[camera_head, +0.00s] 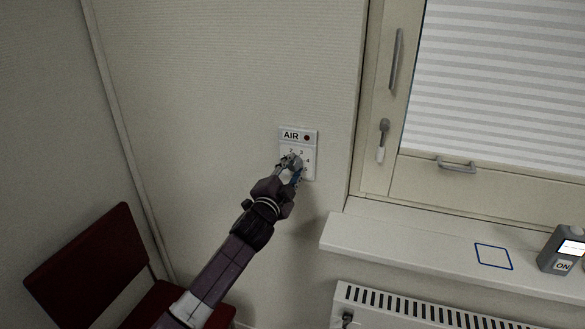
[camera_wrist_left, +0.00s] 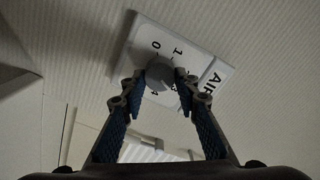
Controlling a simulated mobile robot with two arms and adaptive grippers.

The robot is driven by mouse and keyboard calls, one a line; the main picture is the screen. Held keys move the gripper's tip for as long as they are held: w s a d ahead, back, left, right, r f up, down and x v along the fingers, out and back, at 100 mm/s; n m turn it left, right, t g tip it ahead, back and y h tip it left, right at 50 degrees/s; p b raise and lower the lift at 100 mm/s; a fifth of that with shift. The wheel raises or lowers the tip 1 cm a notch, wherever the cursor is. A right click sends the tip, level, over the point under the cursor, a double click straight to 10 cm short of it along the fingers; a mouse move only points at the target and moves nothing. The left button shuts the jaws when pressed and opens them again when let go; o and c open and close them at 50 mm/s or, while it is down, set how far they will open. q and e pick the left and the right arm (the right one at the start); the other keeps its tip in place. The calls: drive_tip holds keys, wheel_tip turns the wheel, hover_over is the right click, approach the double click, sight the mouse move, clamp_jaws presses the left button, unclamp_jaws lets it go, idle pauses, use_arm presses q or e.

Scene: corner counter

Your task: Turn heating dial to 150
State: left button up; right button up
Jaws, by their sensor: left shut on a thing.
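A white wall panel (camera_head: 311,147) marked AIR carries a round dial, with numbers around it and a dark red dot beside the label. In the left wrist view the panel (camera_wrist_left: 150,32) shows tilted, with its grey knob (camera_wrist_left: 160,70) between my fingertips. My left gripper (camera_head: 291,163) reaches up from below and is shut on this knob. The gripper hides much of the dial in the head view, and I cannot tell the exact setting. I see no 150 mark on it. My right gripper is not in view.
A window (camera_head: 490,90) with a blind and handles is to the right. Below it a white sill (camera_head: 400,246) bears a blue square outline and a grey device (camera_head: 562,250) reading ON. A radiator (camera_head: 400,310) is beneath. A dark red chair (camera_head: 90,265) stands at lower left.

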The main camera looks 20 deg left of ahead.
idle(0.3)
use_arm(q)
drive_tip(key=o, duration=1.1)
drive_tip(key=shift+o, duration=0.2)
drive_tip(key=s, duration=1.2)
drive_tip(key=shift+a, duration=0.2)
